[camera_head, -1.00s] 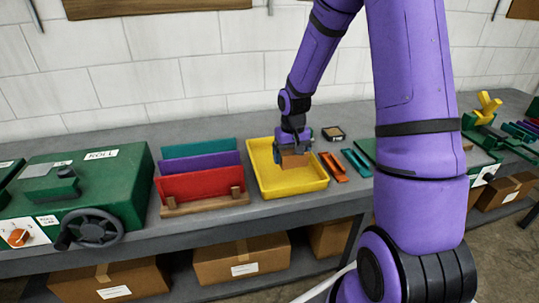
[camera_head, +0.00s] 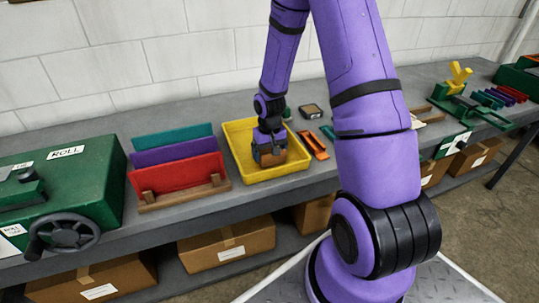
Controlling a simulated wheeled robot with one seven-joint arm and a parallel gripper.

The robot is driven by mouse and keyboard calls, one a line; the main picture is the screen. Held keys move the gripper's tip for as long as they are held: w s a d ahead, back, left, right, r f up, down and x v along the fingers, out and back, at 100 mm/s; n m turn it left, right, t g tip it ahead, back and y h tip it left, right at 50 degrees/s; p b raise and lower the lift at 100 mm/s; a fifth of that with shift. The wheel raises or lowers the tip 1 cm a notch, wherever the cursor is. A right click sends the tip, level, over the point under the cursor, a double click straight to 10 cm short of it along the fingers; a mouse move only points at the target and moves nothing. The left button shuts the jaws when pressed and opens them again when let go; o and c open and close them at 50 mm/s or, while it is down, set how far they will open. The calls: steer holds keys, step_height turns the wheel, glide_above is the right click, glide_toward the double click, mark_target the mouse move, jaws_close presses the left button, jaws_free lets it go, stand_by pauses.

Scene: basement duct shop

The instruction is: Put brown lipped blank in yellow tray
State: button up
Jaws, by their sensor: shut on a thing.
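The yellow tray (camera_head: 238,140) lies on the grey bench, right of the rack of coloured sheets. My gripper (camera_head: 268,150) reaches down over the tray and is shut on the brown lipped blank (camera_head: 271,157). The blank is within the tray's outline, low over its floor. Whether it touches the floor I cannot tell. The gripper's dark fingers cover part of the blank.
A rack (camera_head: 190,194) holds red, purple and teal sheets left of the tray. Orange (camera_head: 313,145) and teal strips lie to its right, with a small dark box (camera_head: 311,111) behind. A green roll machine (camera_head: 75,190) stands far left.

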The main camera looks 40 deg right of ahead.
steer(key=shift+f, duration=0.6)
steer(key=o, duration=0.7)
steer(key=shift+f, duration=0.15)
step_height(320, 180, up, 12)
steer(key=r, duration=0.1)
steer(key=s+a+r+n+t+h, duration=0.1)
steer(key=s+a+r, duration=0.3)
steer(key=r, duration=0.5)
steer(key=s+a+r+t, duration=0.1)
steer(key=s+a+r, duration=0.25)
steer(key=r, duration=0.45)
steer(key=shift+s+a+r+n+t+y, duration=0.15)
steer(key=shift+s+a+r+n+t, duration=0.4)
steer(key=shift+s+r, duration=1.55)
steer(key=shift+s+a+r+n+t+y, duration=0.2)
steer(key=shift+s+a+r+t, duration=0.55)
steer(key=shift+s, duration=2.6)
steer(key=shift+s+a+r+n+t+y, duration=0.15)
steer(key=shift+s+a+r+n+t, duration=0.2)
steer(key=shift+s+a+r, duration=1.65)
